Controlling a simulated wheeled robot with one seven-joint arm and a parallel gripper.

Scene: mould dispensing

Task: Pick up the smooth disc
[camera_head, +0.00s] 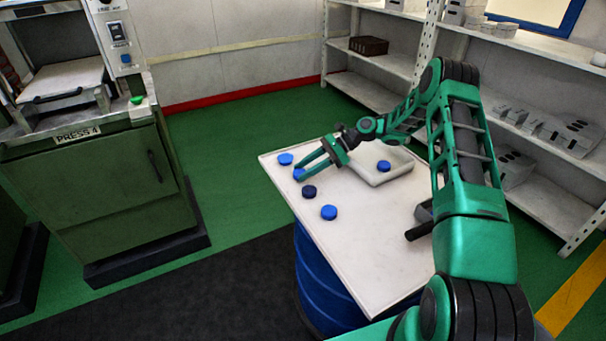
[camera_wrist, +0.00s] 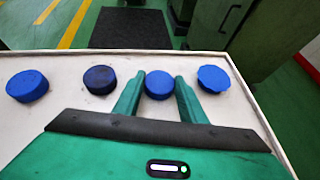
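Several blue discs stand in a row on the white table top (camera_head: 365,225). A plain, smooth-looking disc (camera_wrist: 159,84) lies between the fingertips of my gripper (camera_wrist: 160,77); a small gap seems to show on each side. In the head view my gripper (camera_head: 301,169) reaches low over the table's far left, partly hiding this disc (camera_head: 298,174). To its right in the wrist view is a disc with an uneven rim (camera_wrist: 213,78). To its left are a darker disc (camera_wrist: 99,79) and another blue disc (camera_wrist: 27,86). My gripper is open.
A pale shallow tray (camera_head: 400,172) holding one blue disc (camera_head: 384,166) stands behind my gripper. A dark object (camera_head: 419,231) lies by the table's right edge. The green press (camera_head: 95,185) stands left, shelves (camera_head: 545,190) right. The table's front middle is clear.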

